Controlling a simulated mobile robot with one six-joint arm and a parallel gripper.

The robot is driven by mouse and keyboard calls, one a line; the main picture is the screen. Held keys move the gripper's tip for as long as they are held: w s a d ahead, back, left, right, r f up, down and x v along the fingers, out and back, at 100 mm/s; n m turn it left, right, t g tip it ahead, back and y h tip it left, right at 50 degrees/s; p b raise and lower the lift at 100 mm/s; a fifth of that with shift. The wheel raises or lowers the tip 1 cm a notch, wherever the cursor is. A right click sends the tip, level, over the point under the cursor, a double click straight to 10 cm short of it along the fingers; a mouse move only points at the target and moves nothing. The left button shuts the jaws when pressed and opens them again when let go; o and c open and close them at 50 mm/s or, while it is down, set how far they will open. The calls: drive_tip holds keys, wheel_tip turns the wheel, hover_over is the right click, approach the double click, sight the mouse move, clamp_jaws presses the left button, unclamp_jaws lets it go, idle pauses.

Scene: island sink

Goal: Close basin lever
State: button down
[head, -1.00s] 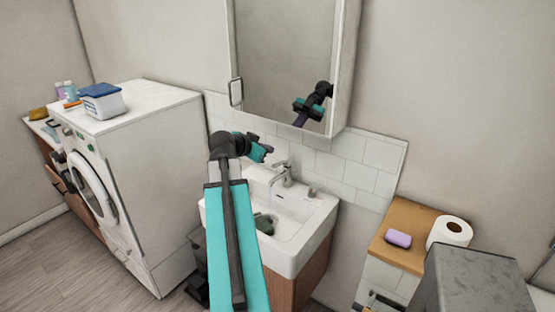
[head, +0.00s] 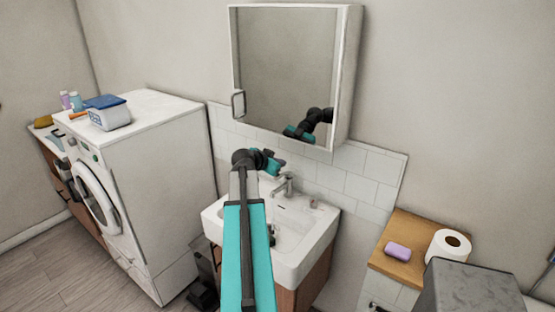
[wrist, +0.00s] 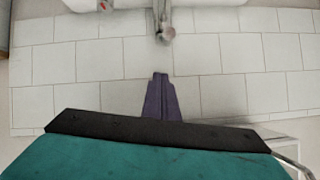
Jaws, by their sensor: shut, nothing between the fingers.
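The basin tap (head: 284,185) stands at the back rim of the white basin (head: 318,238). Its lever is on top, too small in the head view to tell its position. In the wrist view the tap (wrist: 162,10) hangs in from the top edge, with the lever's rounded end (wrist: 166,34) pointing down the picture. My gripper (head: 280,163) is above the basin, near the tap and slightly up-left of it. In the wrist view its purple fingers (wrist: 160,76) are closed together, empty, against the tile background, apart from the lever. I cannot tell whether water runs.
A mirror cabinet (head: 285,75) hangs above the tiled wall (head: 340,170). A washing machine (head: 150,190) stands left. A wooden-topped unit (head: 408,225) with purple soap (head: 397,252) and a toilet roll (head: 449,246) stands right. A small item (head: 314,202) sits on the basin rim.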

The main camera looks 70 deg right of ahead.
sight(282, 175)
drive_tip(key=shift+w+d+f+p, duration=0.15)
drive_tip(key=shift+f+p, duration=0.35)
drive_tip(key=shift+f, duration=0.6)
drive_tip(key=shift+w+f+p, duration=0.25)
drive_tip(key=shift+f+p, duration=0.25)
drive_tip(key=shift+f, duration=0.6)
drive_tip(key=shift+f, duration=0.1)
